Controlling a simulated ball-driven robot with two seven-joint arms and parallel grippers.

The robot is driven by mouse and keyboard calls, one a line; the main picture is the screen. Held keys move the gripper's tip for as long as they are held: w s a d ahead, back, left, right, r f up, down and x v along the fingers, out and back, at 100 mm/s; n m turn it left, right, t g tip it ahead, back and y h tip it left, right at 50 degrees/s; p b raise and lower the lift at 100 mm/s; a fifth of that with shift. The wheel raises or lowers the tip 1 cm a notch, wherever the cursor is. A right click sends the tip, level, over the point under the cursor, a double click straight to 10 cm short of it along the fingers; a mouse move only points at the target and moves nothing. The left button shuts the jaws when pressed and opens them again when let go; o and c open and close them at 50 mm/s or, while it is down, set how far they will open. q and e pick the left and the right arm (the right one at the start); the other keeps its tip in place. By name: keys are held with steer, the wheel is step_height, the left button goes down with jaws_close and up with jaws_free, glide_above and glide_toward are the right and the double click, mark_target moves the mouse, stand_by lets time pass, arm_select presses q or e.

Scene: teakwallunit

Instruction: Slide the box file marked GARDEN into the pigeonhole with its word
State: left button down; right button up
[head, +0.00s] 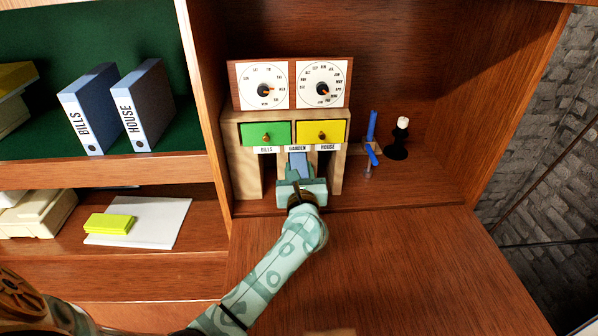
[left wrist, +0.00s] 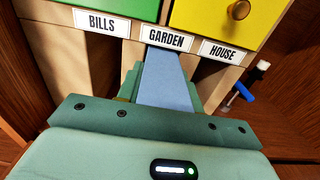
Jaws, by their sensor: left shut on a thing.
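The blue-grey box file (left wrist: 168,82) sits partly inside the middle pigeonhole, under the GARDEN label (left wrist: 166,38). Its near end is hidden by my gripper, so its own word does not show. In the head view the file (head: 299,163) is a narrow strip in the middle opening. My left gripper (head: 301,184) is shut on the file at the front of the wooden pigeonhole unit (head: 244,176). The BILLS pigeonhole (left wrist: 96,60) on the left and the HOUSE pigeonhole (left wrist: 208,86) on the right look empty. My right gripper is not in view.
Box files marked BILLS (head: 90,110) and HOUSE (head: 141,105) stand on the green-backed shelf at left. Green (head: 265,134) and yellow (head: 321,133) drawers sit above the pigeonholes. A blue-armed stand (head: 371,140) and a black-and-white object (head: 398,140) are at right. The front desk surface (head: 400,265) is clear.

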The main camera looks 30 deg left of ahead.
arm_select(q)
steer(key=shift+w+a, duration=0.1)
steer(key=shift+w, duration=0.05)
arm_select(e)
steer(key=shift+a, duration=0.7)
arm_select(q)
steer(key=shift+w+a, duration=0.2)
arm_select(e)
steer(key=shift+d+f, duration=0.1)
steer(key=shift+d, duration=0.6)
arm_select(q)
steer(key=shift+w+a, duration=0.1)
steer(key=shift+w, duration=0.05)
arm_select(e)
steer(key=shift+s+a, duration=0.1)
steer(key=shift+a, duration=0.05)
arm_select(q)
steer(key=shift+w, duration=0.1)
steer(key=shift+a, duration=0.1)
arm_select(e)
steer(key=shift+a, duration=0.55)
